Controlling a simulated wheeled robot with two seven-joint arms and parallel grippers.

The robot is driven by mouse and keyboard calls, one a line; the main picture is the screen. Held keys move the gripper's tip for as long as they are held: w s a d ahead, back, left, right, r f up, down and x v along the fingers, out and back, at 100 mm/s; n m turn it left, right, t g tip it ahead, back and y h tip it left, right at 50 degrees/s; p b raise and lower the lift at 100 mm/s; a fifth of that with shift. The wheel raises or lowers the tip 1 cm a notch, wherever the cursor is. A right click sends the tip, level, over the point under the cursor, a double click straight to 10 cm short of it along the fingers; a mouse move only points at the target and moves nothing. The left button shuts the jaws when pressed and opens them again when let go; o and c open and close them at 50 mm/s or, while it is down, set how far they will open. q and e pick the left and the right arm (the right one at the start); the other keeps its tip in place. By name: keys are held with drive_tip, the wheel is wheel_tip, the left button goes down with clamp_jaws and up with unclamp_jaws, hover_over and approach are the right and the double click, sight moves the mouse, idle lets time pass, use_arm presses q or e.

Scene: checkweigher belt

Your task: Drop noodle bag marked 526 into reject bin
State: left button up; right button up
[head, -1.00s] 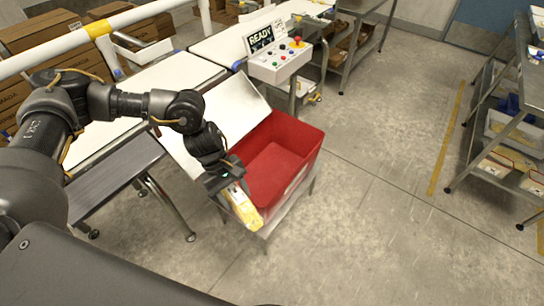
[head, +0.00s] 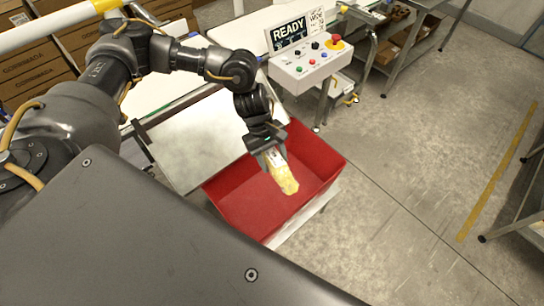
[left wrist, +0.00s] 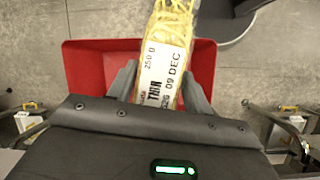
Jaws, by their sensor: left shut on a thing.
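The noodle bag (head: 282,174) is yellow with a white label. In the left wrist view the bag (left wrist: 171,35) shows label print reading "250 G", "THIN" and "09 DEC"; I cannot clearly read a 526 mark. My left gripper (head: 273,153) is shut on the bag's upper end, and the bag hangs tilted from it. The bag is over the red reject bin (head: 232,203), whose open top shows beneath it. The bin also shows behind the gripper in the left wrist view (left wrist: 90,65). My right gripper is not in view.
A control box (head: 308,66) with buttons and a "READY" display stands behind the bin. A pale sloping plate (head: 195,140) adjoins the bin's left side. Open concrete floor (head: 420,150) lies to the right.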

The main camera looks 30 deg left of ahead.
use_arm(q)
drive_tip(key=w+a+f+n+t+b, duration=0.2)
drive_tip(key=w+f+n, duration=0.3)
drive_tip(key=f, duration=0.2)
drive_tip(key=w+a+f+n+t+b, duration=0.1)
drive_tip(key=w+a+f+n+b, duration=0.1)
drive_tip(key=w+f+n, duration=0.3)
wheel_tip(320, 180, down, 3)
drive_tip(key=shift+f+t+y+b, duration=0.1)
drive_tip(key=shift+t+y+b, duration=0.2)
drive_tip(key=shift+t+b, duration=0.15)
drive_tip(key=shift+f, duration=0.15)
drive_tip(key=shift+f+b, duration=1.9)
drive_tip(key=shift+f, duration=0.95)
drive_tip(key=o, duration=1.2)
